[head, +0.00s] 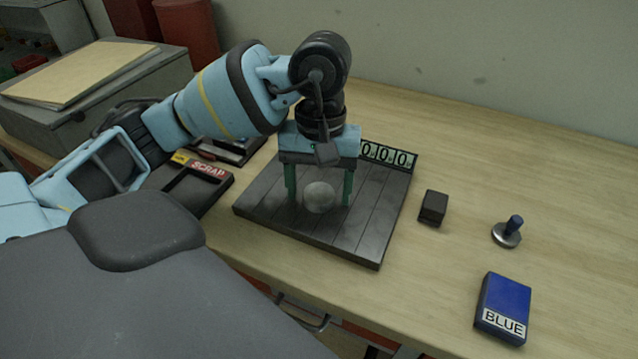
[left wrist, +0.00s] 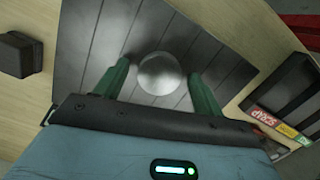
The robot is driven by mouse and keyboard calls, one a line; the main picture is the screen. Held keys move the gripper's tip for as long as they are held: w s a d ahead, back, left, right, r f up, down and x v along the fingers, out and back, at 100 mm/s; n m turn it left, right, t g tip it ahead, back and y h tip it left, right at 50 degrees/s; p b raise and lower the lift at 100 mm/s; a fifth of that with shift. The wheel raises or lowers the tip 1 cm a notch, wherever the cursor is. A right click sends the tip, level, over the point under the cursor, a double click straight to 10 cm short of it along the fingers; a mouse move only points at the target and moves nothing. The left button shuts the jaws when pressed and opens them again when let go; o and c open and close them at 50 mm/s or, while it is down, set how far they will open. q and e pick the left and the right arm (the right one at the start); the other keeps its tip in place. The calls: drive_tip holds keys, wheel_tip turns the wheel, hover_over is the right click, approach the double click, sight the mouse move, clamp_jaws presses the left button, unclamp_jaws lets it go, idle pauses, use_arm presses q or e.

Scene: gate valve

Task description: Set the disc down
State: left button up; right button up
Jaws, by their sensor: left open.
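A round grey metal disc (head: 319,197) rests on the dark slatted plate of a scale (head: 376,225) whose display reads zeros. In the left wrist view the disc (left wrist: 161,73) lies between the two green fingers with a gap on each side. My left gripper (head: 319,193) is open, pointing down over the plate, with a finger on either side of the disc. Whether the disc fully touches the plate is hard to tell. My right gripper is not in view.
A small black block (head: 433,207), a metal piece with a blue knob (head: 508,232) and a blue box labelled BLUE (head: 503,307) stand to the right. A dark SCRAP tray (head: 196,187) is left of the scale. The table's back right is clear.

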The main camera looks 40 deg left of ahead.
sight(320, 187)
use_arm(q)
drive_tip(key=shift+r, duration=0.1)
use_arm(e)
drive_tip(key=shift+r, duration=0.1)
use_arm(q)
drive_tip(key=shift+r, duration=0.3)
wheel_tip(320, 187, up, 12)
drive_tip(key=w+p, duration=0.1)
drive_tip(key=p, duration=0.1)
drive_tip(key=shift+a+f, duration=0.2)
drive_tip(key=shift+a, duration=0.15)
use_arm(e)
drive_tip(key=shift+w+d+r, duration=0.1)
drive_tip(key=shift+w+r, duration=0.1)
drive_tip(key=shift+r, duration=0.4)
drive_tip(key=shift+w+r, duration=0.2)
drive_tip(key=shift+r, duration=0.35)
use_arm(q)
drive_tip(key=shift+w, duration=0.15)
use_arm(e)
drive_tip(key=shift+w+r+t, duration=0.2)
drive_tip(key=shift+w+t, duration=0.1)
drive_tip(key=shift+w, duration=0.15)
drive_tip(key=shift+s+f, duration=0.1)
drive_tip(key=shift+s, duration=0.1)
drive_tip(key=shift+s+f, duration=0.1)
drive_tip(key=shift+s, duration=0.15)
